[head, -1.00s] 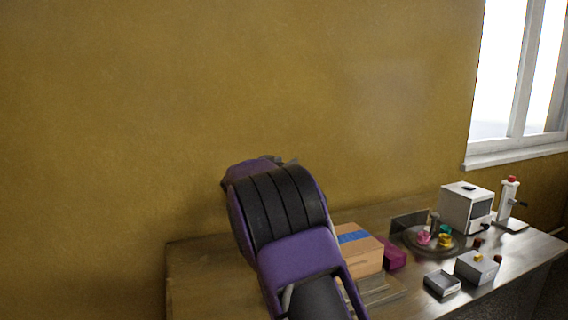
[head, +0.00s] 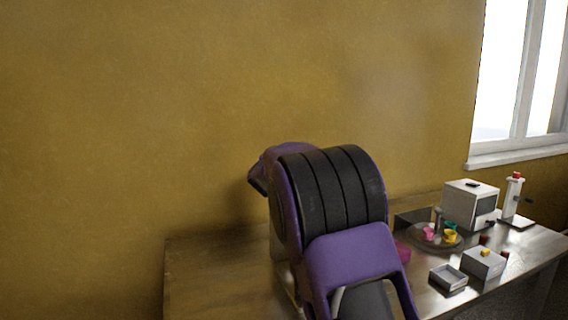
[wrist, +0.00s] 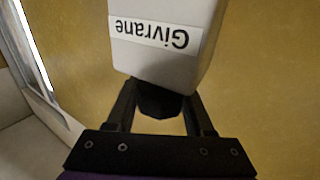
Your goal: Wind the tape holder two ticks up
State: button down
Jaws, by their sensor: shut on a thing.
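In the wrist view my gripper (wrist: 163,112) has its two black fingers on either side of a dark rounded part (wrist: 163,101). This part joins a white block (wrist: 165,50) with a label reading "Givrane", upside down in this view. The block fills the space beyond the fingertips, and its far end is cut off by the frame. In the head view my purple and black arm rises in front of the table and hides my gripper and what it holds. I cannot make out any tape holder or its tick marks.
The table (head: 205,275) stands against a yellow wall. At its right are a white box-shaped device (head: 463,205), a white stand with a red top (head: 512,195), a round tray with coloured cups (head: 425,243), a grey box (head: 483,264) and an open tray (head: 448,279). The left tabletop looks clear.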

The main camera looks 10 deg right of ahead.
jog(key=shift+s+a+n+g+y+p, duration=0.25)
jog(key=shift+a+n+g+y+p, duration=0.35)
jog(key=shift+n+g+y+p, duration=1.7)
jog(key=shift+s+a+n+g+y+p, duration=0.2)
jog(key=shift+a+n+g+y+p, duration=0.6)
jog(key=shift+n+y, duration=3.1)
jog(key=shift+s+a+n+g+y+p, duration=0.35)
jog(key=shift+n+g+y+p, duration=1.1)
jog(key=shift+y, duration=3.05)
jog(key=shift+a+r+n+p, duration=0.1)
jog(key=shift+n+p, duration=0.2)
jog(key=shift+n, duration=0.15)
jog(key=shift+c, duration=1.4)
grip_release()
jog(key=v, duration=1.7)
jog(key=shift+f, duration=0.25)
